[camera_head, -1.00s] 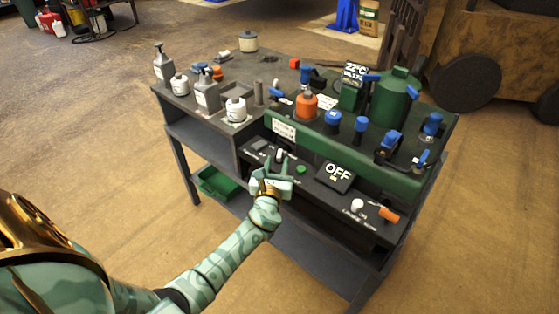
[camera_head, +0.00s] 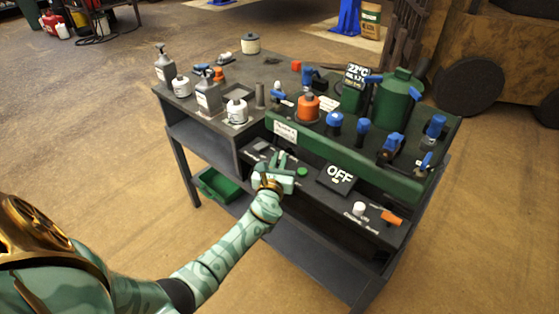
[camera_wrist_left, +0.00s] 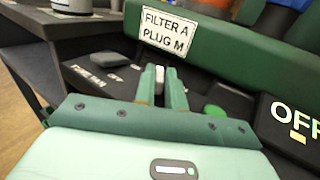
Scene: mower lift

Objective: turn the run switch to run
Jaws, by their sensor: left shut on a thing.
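The run switch (camera_wrist_left: 159,76) appears to be the small pale lever on the dark front panel of the bench. It stands between the fingertips of my left gripper (camera_wrist_left: 160,84) in the left wrist view. The gripper is shut on it. In the head view my left gripper (camera_head: 279,161) reaches over the panel, and its fingers mostly hide the switch. The display (camera_head: 339,176) to the right reads OFF, and it also shows in the left wrist view (camera_wrist_left: 297,120). My right gripper is not in view.
A green button (camera_head: 302,172) sits just right of the gripper. A white knob (camera_head: 359,208) and an orange handle (camera_head: 391,217) are farther right. A green ledge (camera_head: 330,149) with bottles and blue-handled fittings rises behind. Pump bottles stand on the left top.

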